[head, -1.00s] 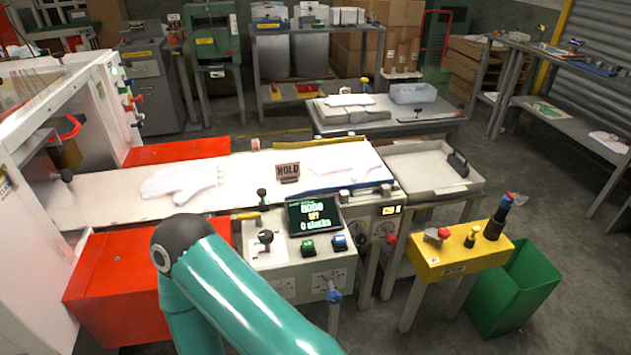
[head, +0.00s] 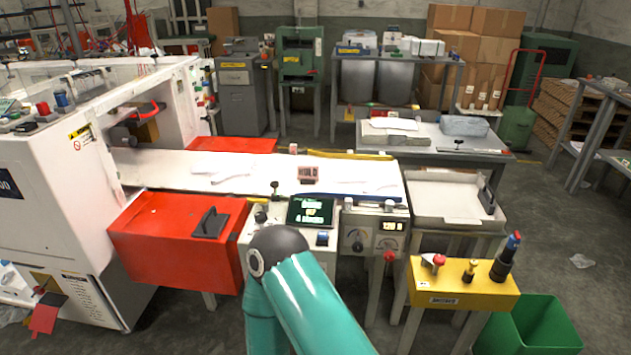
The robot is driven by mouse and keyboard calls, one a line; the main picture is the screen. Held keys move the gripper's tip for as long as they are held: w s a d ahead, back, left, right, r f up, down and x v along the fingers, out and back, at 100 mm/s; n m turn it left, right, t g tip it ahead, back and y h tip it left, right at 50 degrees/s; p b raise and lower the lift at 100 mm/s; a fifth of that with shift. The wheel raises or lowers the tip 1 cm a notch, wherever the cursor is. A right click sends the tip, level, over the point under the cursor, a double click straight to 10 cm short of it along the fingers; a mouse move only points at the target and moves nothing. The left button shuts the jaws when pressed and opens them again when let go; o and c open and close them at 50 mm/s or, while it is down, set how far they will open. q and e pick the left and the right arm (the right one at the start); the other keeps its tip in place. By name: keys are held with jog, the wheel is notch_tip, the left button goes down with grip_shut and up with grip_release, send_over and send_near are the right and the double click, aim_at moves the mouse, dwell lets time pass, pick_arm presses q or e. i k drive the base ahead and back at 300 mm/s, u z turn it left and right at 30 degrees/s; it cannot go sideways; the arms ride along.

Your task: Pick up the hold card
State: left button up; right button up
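The hold card (head: 308,174), a small reddish-brown card marked HOLD, stands upright on the white conveyor bed (head: 170,166), near its right part. White gloves lie flat on the bed at both sides of it: one to the left (head: 232,172) and one to the right (head: 350,180). A teal arm link of mine with a dark joint rises from the bottom centre, in front of the control panel. Neither of my grippers is in view. The arm hides part of the panel but not the card.
A lit display (head: 311,212) sits just in front of the card. A red cover (head: 175,242) stands at front left, and a white tray (head: 450,200) is to the right. A yellow control box (head: 462,284) and green bin (head: 535,325) are front right. Grey floor is open at right.

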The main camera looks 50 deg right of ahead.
aim_at(308, 175)
jog(key=z, duration=1.1)
jog(key=i, duration=0.5)
jog(key=u, duration=0.15)
